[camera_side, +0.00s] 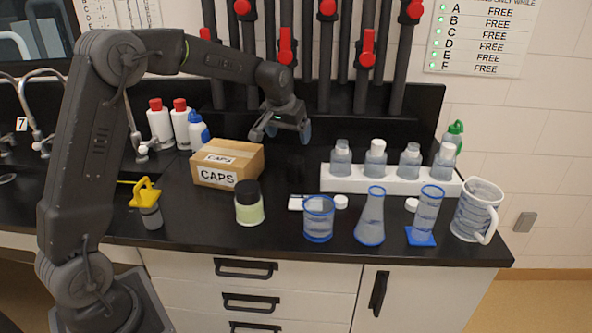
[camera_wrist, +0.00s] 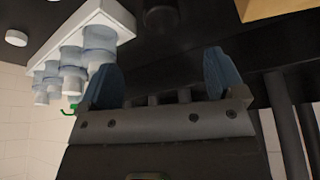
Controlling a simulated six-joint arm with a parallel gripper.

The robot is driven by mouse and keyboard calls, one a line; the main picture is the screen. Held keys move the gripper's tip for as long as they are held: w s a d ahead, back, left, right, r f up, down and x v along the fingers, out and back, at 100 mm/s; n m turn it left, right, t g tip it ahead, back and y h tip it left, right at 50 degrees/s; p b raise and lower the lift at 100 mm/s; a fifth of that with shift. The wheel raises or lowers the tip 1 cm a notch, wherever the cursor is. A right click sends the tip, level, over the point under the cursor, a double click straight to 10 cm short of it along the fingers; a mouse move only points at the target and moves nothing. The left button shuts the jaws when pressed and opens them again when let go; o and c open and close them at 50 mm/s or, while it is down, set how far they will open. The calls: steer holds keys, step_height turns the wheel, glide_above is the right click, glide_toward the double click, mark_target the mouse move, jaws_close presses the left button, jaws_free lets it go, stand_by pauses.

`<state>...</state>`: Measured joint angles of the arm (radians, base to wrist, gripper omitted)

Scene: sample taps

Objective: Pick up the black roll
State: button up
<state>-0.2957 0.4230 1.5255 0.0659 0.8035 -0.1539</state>
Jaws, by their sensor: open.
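The black roll (camera_side: 297,168) is a dark shape, hard to make out against the black counter, between the caps box and the white bottle rack. It also appears as a dark rounded form in the wrist view (camera_wrist: 160,18), beyond the fingertips. My gripper (camera_side: 289,132) is above the counter, over and slightly behind the roll, apart from it. Its two blue fingers are spread with nothing between them in the wrist view (camera_wrist: 163,68).
The CAPS box (camera_side: 228,163) stands left of the roll. The white rack (camera_side: 390,181) with several bottles stands right.

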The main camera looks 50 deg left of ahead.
mark_target(295, 159)
steer(key=x, duration=1.3)
steer(key=shift+a+f, duration=0.15)
steer(key=shift+f, duration=0.15)
steer(key=shift+c, duration=0.5)
steer(key=c, duration=1)
steer(key=shift+r, duration=0.1)
